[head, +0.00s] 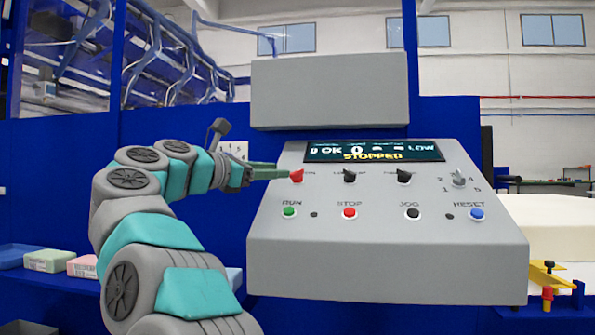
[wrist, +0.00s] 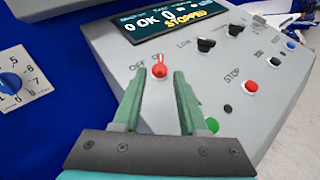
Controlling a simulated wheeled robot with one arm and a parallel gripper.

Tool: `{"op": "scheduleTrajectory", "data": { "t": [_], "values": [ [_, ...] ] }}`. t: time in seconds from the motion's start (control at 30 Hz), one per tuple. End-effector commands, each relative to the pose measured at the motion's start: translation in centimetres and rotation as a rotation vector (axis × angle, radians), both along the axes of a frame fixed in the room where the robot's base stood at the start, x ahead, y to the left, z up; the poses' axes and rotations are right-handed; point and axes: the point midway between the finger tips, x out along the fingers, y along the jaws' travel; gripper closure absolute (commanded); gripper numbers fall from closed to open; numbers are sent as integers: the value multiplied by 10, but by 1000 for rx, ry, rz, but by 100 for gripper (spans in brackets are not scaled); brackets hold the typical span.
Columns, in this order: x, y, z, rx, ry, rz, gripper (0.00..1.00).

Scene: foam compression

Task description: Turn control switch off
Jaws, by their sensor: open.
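The control switch is a red rotary knob (head: 297,176) at the upper left of the grey control panel (head: 380,270). In the wrist view the red knob (wrist: 159,69) shows just past and between my fingertips, with an "OFF" label to its left. Its pointer stands roughly upright in that view. My gripper (head: 285,172) reaches the panel from the left, and its green fingers (wrist: 162,74) are open around empty space. I cannot tell whether a fingertip touches the knob. The panel's display (head: 374,152) reads "STOPPED".
Two black knobs (head: 349,176) (head: 404,176) and a grey selector (head: 459,178) sit to the right. Below are green RUN (head: 289,211), red STOP (head: 349,213), black JOG (head: 413,214) and blue RESET (head: 477,214) buttons. A blue dial (wrist: 11,82) is on the left wall.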

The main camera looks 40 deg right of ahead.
Motion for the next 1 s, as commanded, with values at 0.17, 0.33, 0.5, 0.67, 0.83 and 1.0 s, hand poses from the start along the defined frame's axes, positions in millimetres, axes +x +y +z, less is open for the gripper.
{"op": "scheduleTrajectory", "data": {
  "t": [0.17,0.33,0.5,0.67,0.83,1.0],
  "values": [
    [-1,-20,0,8,-5,-10,58],
    [2,-47,0,7,-2,-6,58],
    [4,-67,0,6,-3,-7,58],
    [6,-76,0,4,-3,-4,58],
    [6,-77,-1,3,-3,-3,58],
    [6,-77,-1,3,-3,-3,67]
  ]
}}
